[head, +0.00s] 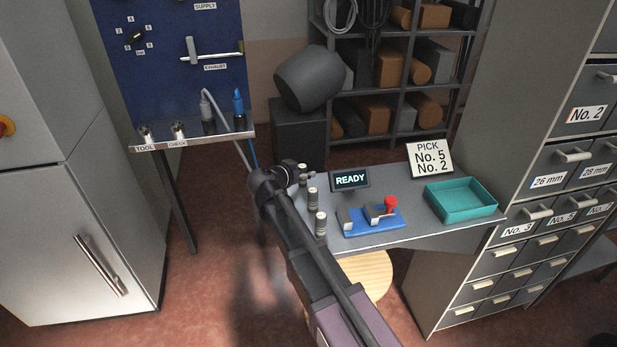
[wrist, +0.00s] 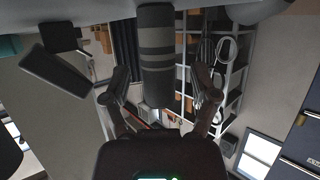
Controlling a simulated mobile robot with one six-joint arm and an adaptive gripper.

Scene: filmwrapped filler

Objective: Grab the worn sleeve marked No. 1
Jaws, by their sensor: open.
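Several grey banded sleeves stand upright along the left end of the bench: a near one (head: 321,224), a middle one (head: 313,199) and a far one (head: 303,174) by my gripper (head: 293,172). I can read no No. 1 mark on any of them. In the wrist view, which looks upside down, one banded sleeve (wrist: 156,50) rises between the two spread fingers of my gripper (wrist: 161,82). There is a gap in the picture on both sides of it. My gripper is open and empty. Whether this sleeve is the worn one, I cannot tell.
A stool (head: 368,272) stands below. Labelled drawers (head: 555,165) are at right.

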